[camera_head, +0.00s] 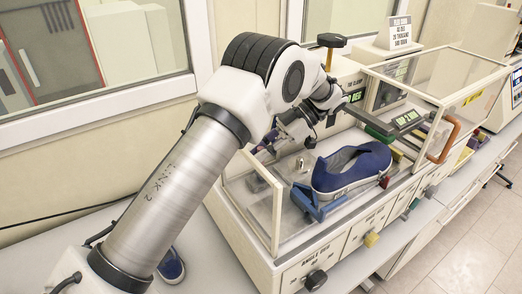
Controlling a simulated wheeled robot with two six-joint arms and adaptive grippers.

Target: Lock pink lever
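A small purple-pink part (261,147), possibly the pink lever, shows at the back left inside the clear-walled testing machine (232,200); my arm partly hides it. A blue shoe (352,168) with a white sole lies inside the machine, beside a blue clamp-like part (318,206). My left arm crosses the picture from the lower left and bends down over the machine. Its dark gripper (303,138) is near the purple-pink part, behind the shoe. The fingers are small and partly hidden, so I cannot tell their opening or whether they touch anything. My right gripper is not in view.
An orange handle (444,141) is on the machine's clear cover. Dark and green bars (380,133) are above the shoe. Knobs, one black (316,280) and one yellow (371,239), are on the front. Another blue shoe (172,267) lies at the lower left, partly behind my arm.

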